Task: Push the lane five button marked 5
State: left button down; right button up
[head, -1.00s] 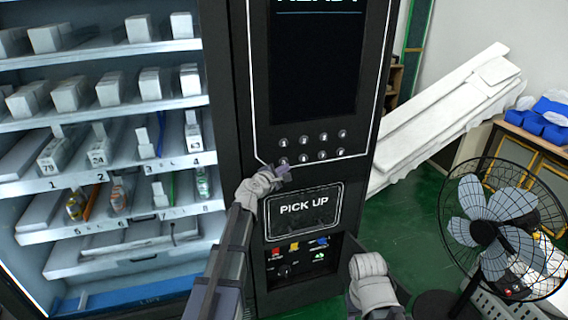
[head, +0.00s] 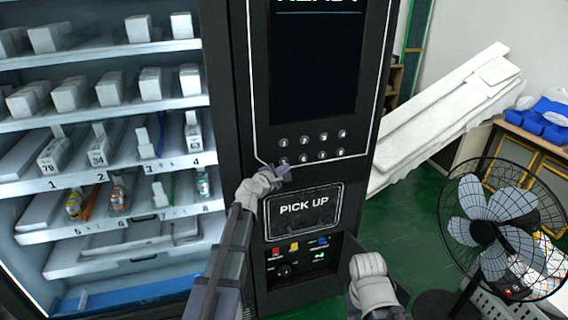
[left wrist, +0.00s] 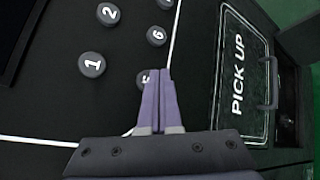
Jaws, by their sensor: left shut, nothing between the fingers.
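The button marked 5 (left wrist: 141,79) is mostly hidden behind my left fingers in the left wrist view; only its edge and part of the numeral show. In the head view it is the left button (head: 283,160) of the lower row. My left gripper (head: 284,170) is shut and empty, with its tips just below that button. In the left wrist view its two purple fingers (left wrist: 158,74) lie together over the button; I cannot tell whether they touch it. My right arm's end shows at the lower middle of the head view, but its fingers cannot be made out.
Buttons 1 (left wrist: 92,64), 2 (left wrist: 108,14) and 6 (left wrist: 156,36) are close to my left fingers. The PICK UP panel (head: 304,207) lies below the keypad. Product shelves stand left. A black fan (head: 495,225) stands at the right.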

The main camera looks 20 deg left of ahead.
pick_arm(q)
jog(key=shift+w, duration=0.15)
dwell(0.3)
jog(key=shift+w+a, duration=0.25)
jog(key=shift+w+a, duration=0.2)
jog(key=shift+w, duration=0.1)
dwell(0.7)
jog(key=shift+s, duration=0.1)
dwell(0.3)
jog(key=shift+s+d, duration=0.45)
jog(key=shift+s, duration=0.15)
jog(key=s+d, duration=0.1)
jog(key=s, duration=0.1)
jog(key=s+d, duration=0.2)
jog(key=shift+s, duration=0.1)
dwell(0.4)
dwell(0.5)
